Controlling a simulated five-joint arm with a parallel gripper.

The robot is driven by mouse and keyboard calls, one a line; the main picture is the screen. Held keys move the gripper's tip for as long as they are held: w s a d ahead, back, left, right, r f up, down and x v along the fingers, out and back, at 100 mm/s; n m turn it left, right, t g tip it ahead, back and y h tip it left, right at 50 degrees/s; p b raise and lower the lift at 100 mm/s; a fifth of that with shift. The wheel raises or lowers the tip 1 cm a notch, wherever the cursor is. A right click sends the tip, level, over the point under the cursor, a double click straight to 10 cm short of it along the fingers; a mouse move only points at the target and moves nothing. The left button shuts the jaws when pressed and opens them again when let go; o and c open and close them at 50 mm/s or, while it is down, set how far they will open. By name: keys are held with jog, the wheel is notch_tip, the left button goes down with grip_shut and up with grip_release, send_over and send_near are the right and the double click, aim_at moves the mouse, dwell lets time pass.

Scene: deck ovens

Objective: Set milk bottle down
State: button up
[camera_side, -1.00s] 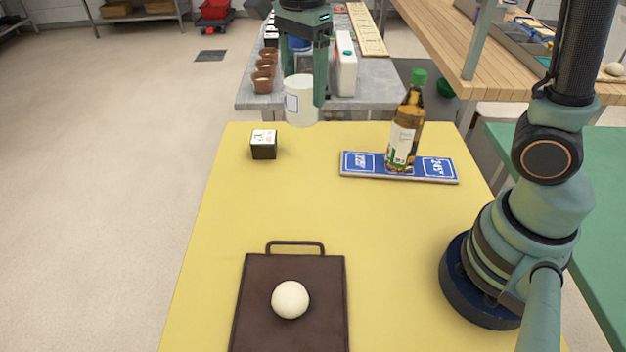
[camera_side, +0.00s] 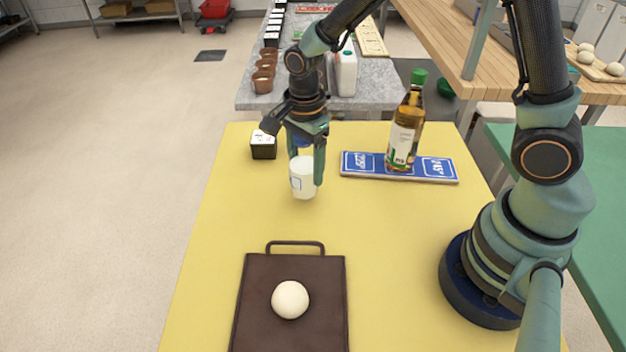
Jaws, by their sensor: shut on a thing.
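The milk bottle (camera_side: 302,184) is a whitish bottle with a blue-edged label and a blue cap (camera_side: 303,141). It is upright between the fingers of my gripper (camera_side: 305,165), over the middle of the back half of the yellow table (camera_side: 390,250). My gripper points down and is shut on it. The fingers cover parts of its sides and top. I cannot tell whether its base touches the table or hangs just above it.
A small dark box (camera_side: 263,149) stands close on the left. On the right, an amber bottle with a green cap (camera_side: 406,125) stands on a blue sign board (camera_side: 438,170). In front, a brown board with a handle (camera_side: 255,270) holds a white dough ball (camera_side: 290,300). Bare table lies between.

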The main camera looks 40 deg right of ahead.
aim_at(306, 176)
jog(key=shift+f, duration=1.4)
jog(key=shift+f, duration=0.1)
jog(key=o, duration=1.6)
